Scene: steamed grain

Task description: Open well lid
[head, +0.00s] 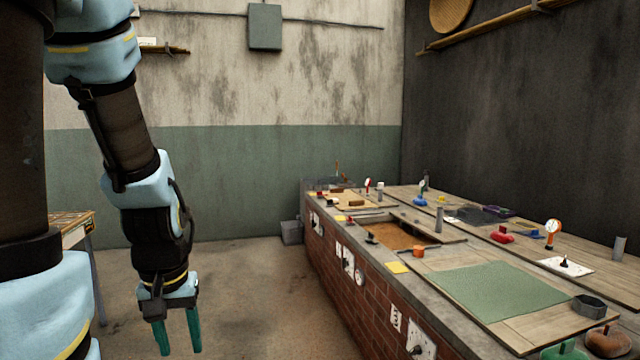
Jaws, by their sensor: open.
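My gripper (178,346) hangs point-down at the lower left, over the floor. Its two green fingers are apart and nothing is between them. It is well to the left of the long brick counter (400,290) and touches nothing. Wooden boards lie along the counter top. Near its middle is a rectangular recess (399,236) with a brown inside, and a wooden panel (428,228) lies along its far right side. I cannot tell for sure which board is the well lid.
A green mat (498,291) covers the counter's near part. A red item (502,235), an orange-rimmed dial (553,230), an orange block (418,252) and other small things stand about. A table (75,228) is at left. The floor between is clear.

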